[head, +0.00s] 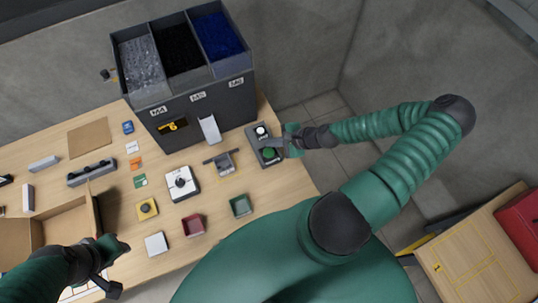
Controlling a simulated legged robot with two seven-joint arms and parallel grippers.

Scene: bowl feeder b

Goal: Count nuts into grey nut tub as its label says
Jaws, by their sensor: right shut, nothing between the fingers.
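A small grey tub (226,167) stands on the table below the white chute (209,128) of the dark feeder, with a dark bar at its upper edge. Its label is too small to read. The feeder's three bins hold grey (141,66), black (180,50) and blue (220,36) small parts, marked M4, M5 and M6. My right gripper (281,143) is shut and empty, over the right side of a control box (262,148) with a white and a green button. Whether it touches the box is unclear. My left gripper (115,268) is at lower left, its fingers not clear.
A red tub (192,224), a green tub (241,205), a white dial box (182,184), a yellow block (147,209) and a white square (156,244) stand mid-table. An open cardboard box (65,225) is at left. The table's right edge lies just beyond the control box.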

